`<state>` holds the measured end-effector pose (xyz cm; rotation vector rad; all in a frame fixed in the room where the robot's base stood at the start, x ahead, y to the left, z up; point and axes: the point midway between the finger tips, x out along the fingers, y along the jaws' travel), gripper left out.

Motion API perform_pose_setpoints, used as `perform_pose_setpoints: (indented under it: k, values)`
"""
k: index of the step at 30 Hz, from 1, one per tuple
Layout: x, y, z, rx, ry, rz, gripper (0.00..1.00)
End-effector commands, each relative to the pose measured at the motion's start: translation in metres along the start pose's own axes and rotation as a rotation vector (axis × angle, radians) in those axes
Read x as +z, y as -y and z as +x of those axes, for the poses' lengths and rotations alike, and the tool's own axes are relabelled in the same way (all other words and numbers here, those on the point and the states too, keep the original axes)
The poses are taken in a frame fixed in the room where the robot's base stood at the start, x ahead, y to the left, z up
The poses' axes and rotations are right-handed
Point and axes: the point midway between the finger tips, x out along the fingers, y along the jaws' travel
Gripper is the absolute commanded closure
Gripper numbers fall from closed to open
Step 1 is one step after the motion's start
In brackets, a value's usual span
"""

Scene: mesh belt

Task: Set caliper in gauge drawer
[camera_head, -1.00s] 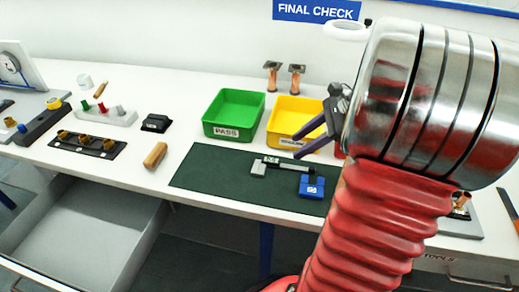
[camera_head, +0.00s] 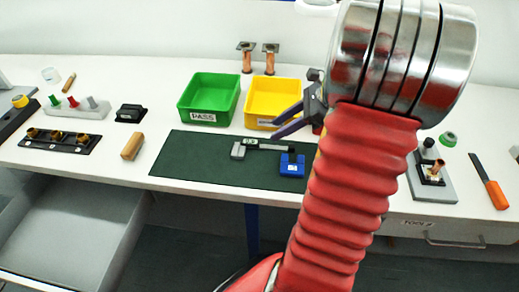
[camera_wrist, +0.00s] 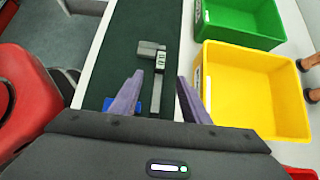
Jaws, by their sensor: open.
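The grey caliper (camera_head: 262,146) with a small display lies flat on the dark green mat (camera_head: 190,160). It also shows in the wrist view (camera_wrist: 158,60), its jaw end away from my gripper. My gripper (camera_head: 279,122) is open, empty and above the mat. In the wrist view its two fingertips (camera_wrist: 160,79) stand on either side of the caliper's beam in the picture; I cannot tell the height gap. An open, empty grey drawer (camera_head: 70,235) sits under the bench at lower left; no label on it is readable.
A blue block (camera_head: 292,168) lies by the caliper's right end. The green PASS bin (camera_head: 207,117) and yellow bin (camera_head: 265,123) stand behind the mat. A wooden block (camera_head: 132,147) and black block (camera_head: 129,113) are left of it. A closed TOOLS drawer (camera_head: 455,235) is at right.

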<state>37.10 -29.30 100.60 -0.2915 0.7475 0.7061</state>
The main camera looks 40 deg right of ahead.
Motion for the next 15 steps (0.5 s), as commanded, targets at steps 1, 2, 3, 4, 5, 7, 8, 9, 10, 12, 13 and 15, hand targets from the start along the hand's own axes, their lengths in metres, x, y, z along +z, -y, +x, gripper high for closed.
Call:
perform_pose_setpoints:
  k: [1,2,3,4,5,7,8,9,10,12,13,15]
  values:
    - [0.0,-0.001,0.009,0.003,0.001,0.0,0.58]
    - [0.0,-0.001,0.013,0.003,0.0,0.0,0.58]
    - [0.0,-0.001,0.02,0.004,0.0,0.0,0.58]
    - [0.0,-0.001,0.024,0.004,0.0,0.0,0.58]
    - [0.0,-0.001,0.028,0.002,0.0,0.0,0.58]
    - [0.0,0.0,0.035,0.002,0.001,0.0,0.58]
    - [0.0,0.0,0.037,0.002,0.0,-0.001,0.58]
    - [0.0,0.0,0.04,0.001,-0.001,-0.001,0.58]
    - [0.0,0.0,0.041,0.001,-0.001,0.0,0.58]
    - [0.0,0.0,0.042,0.0,-0.001,0.0,0.58]
    - [0.0,0.0,0.042,0.0,-0.001,0.0,0.58]
    - [0.0,0.0,0.041,-0.001,-0.001,0.0,0.58]
